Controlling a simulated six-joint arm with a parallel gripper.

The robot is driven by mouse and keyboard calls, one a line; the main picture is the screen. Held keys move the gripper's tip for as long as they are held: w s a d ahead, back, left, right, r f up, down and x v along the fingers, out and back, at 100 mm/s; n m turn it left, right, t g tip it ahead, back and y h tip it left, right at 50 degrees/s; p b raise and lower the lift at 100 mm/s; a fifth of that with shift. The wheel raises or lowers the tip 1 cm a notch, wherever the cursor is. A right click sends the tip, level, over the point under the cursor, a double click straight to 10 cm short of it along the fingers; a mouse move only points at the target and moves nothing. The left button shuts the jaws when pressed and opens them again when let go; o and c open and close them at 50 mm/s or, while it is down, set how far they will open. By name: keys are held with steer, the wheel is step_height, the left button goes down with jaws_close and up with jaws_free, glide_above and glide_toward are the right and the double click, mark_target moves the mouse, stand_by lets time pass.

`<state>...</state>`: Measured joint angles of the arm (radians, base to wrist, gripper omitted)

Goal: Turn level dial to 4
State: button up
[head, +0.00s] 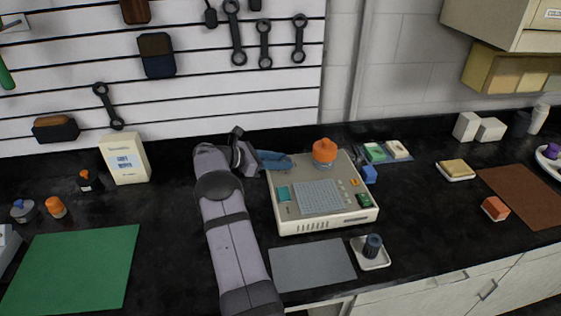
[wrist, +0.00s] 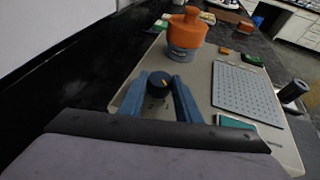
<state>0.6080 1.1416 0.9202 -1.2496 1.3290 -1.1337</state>
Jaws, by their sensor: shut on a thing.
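A few small dark marks show below the dial, too small to read. My gripper (wrist: 158,97) has its two blue fingers on either side of the dial and is shut on it. In the head view my gripper (head: 274,160) reaches the device's back left corner from the left, and the dial is hidden there.
An orange-topped part (head: 324,150) stands on the device close to my gripper. A perforated grey plate (head: 318,197) covers its middle. A blue block (head: 369,174) is at its right side. A cream box (head: 125,159) stands left of my arm.

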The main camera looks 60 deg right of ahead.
steer(key=o, duration=1.1)
steer(key=shift+c, duration=0.2)
steer(key=shift+a, duration=0.1)
steer(key=b+v, duration=0.2)
steer(key=v, duration=0.5)
steer(key=shift+r, duration=0.1)
